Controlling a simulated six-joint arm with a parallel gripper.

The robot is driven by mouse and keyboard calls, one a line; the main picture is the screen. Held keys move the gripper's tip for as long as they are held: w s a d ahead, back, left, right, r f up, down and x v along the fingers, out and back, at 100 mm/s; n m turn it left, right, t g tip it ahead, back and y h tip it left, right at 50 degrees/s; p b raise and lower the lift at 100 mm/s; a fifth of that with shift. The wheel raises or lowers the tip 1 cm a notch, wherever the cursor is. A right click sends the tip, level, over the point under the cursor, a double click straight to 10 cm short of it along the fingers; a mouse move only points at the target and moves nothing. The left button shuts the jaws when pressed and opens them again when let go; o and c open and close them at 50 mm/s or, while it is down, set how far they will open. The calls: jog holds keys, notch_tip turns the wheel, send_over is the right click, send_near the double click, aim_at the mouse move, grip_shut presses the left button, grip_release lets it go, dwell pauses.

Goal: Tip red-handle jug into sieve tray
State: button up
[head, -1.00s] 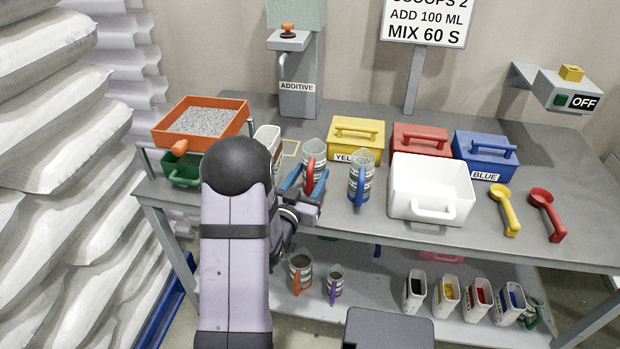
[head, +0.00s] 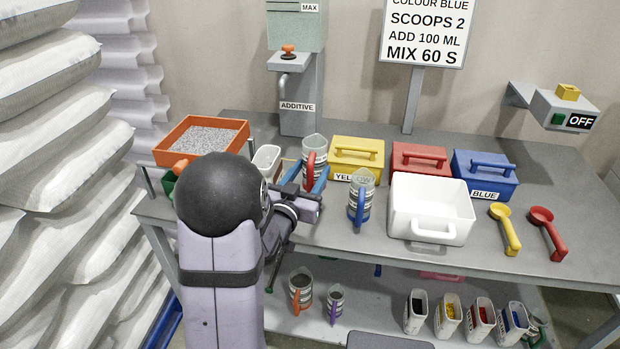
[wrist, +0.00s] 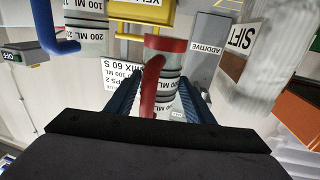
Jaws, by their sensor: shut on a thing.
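The red-handle jug (head: 319,153) is a clear measuring jug with printed labels, near the middle of the bench in the head view. My gripper (head: 309,178) is shut on it, with its blue fingers on either side. The jug looks upright and seems a little above the bench. In the wrist view the jug (wrist: 166,72) sits between the fingers, its red handle towards me. Its contents cannot be seen. The orange sieve tray (head: 243,127) holds grey granules at the bench's back left, left of my gripper. My arm hides part of its front.
A white container (head: 267,157) stands between the tray and the jug. A blue-handle jug (head: 366,182) is close on the right, beside a white tub (head: 430,212). Yellow (head: 357,150), red (head: 420,155) and blue (head: 484,167) lidded boxes line the back. The additive dispenser (head: 298,120) stands behind.

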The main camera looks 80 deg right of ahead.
jog(key=shift+r, duration=0.55)
